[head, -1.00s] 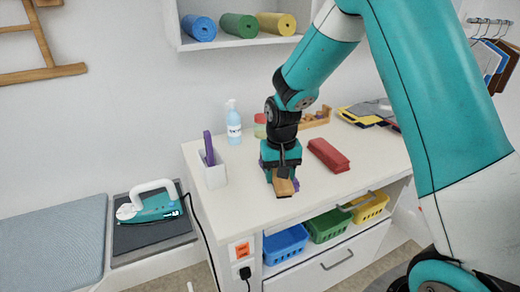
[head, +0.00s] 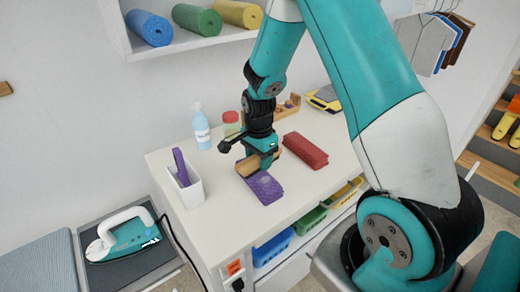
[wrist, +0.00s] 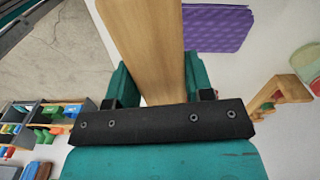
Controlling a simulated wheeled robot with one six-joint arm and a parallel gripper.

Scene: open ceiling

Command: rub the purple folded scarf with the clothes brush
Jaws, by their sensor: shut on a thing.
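The purple folded scarf (head: 264,189) lies on the white table, with its near part in plain view. It also shows in the wrist view (wrist: 216,27), right of the brush. My gripper (head: 260,158) is shut on the wooden clothes brush (head: 247,166), over or beside the scarf's far end. In the wrist view the brush's wooden back (wrist: 146,40) sits between the teal fingers of my gripper (wrist: 155,82). The brush's bristles are hidden, and I cannot tell whether they touch the scarf.
A red folded cloth (head: 305,150) lies close right of the scarf. A white holder with a purple item (head: 185,183) stands to the left. A spray bottle (head: 201,128) and a red-lidded jar (head: 231,122) stand behind. The table (head: 222,222) is clear in front left.

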